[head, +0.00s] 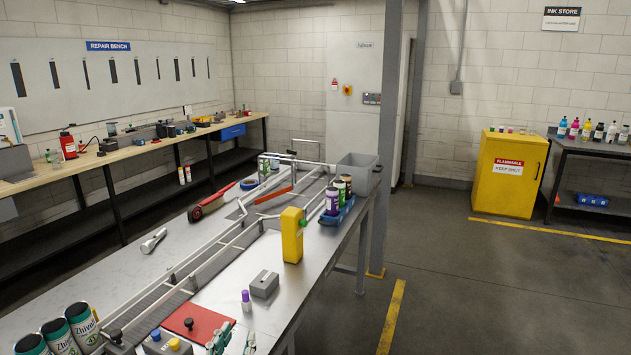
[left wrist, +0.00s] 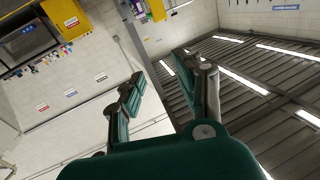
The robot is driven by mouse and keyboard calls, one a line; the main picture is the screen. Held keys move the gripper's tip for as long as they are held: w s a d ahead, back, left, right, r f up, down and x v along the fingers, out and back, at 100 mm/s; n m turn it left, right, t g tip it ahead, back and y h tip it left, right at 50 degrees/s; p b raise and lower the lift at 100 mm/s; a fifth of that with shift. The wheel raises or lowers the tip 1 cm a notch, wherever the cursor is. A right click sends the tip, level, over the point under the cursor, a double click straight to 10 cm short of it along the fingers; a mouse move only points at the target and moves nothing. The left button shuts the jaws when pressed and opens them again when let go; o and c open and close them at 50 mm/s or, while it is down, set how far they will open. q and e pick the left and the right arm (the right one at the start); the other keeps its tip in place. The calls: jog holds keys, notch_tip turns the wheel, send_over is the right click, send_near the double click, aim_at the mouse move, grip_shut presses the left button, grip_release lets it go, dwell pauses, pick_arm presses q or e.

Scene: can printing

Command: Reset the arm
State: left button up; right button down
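My left gripper (head: 234,340) shows at the bottom edge of the head view, above the near part of the metal bench (head: 290,290). In the left wrist view its two teal fingers (left wrist: 160,68) stand apart with nothing between them, so it is open and empty. That view is tilted and looks toward the ceiling and the far wall. My right gripper is in neither view.
Several Zhivar cans (head: 58,338) stand at the bench's near left. A red plate (head: 200,324), a grey block (head: 264,284), a purple-capped bottle (head: 246,301) and a yellow device (head: 292,235) are near the gripper. A conveyor (head: 215,263) runs along the bench. Floor at right is clear.

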pick_arm(q)
jog(key=s+a+f+n+g+y, duration=0.2)
jog(key=s+a+f+g+y, duration=0.35)
jog(key=s+f, duration=0.7)
jog(key=s+f+m+g+h, duration=0.1)
jog(key=s+f+g+h, duration=0.15)
jog(key=s+g, duration=0.45)
jog(key=s+f+m+g+h, duration=0.1)
jog(key=s+f+g, duration=0.15)
jog(key=s, duration=0.85)
notch_tip(320, 180, down, 30)
jog(key=s+b, duration=0.2)
jog(key=s+a+f+g+b, duration=0.1)
jog(key=s+a+f+g, duration=0.1)
jog(key=s+f, duration=1.3)
jog(key=shift+s+a+f+y, duration=0.25)
jog(key=shift+a+f+y, duration=0.05)
jog(key=shift+a+f, duration=0.2)
jog(key=shift+s, duration=0.15)
